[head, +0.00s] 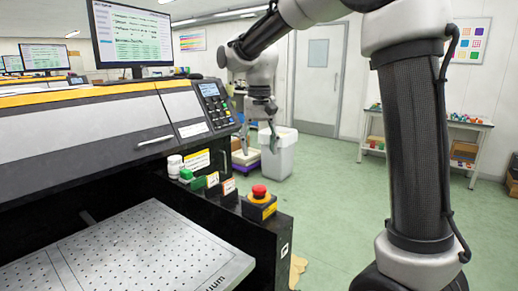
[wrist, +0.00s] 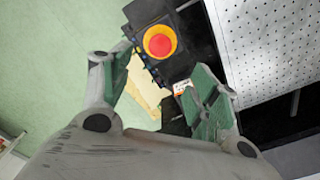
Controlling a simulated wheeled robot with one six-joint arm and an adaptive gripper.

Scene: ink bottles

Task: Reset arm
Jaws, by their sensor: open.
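My gripper (head: 259,150) hangs from my arm beyond the right end of the big printing machine, above the floor side of its front ledge. It points downward with its fingers apart. In the wrist view my gripper (wrist: 160,85) has both green-padded fingers spread, with nothing between them. The red stop button (wrist: 160,42) on its yellow base shows beyond the fingertips. A small white container (head: 175,167) and a green-topped item (head: 186,175) stand on the machine's ledge; I cannot tell whether they are ink bottles.
The machine (head: 90,130) fills the left, with a perforated metal plate (head: 130,245) low in front and a monitor (head: 132,33) on top. A white bin (head: 279,155) stands behind my gripper. A tan patch (head: 298,268) lies on the floor. Green floor (head: 335,200) is clear toward the door.

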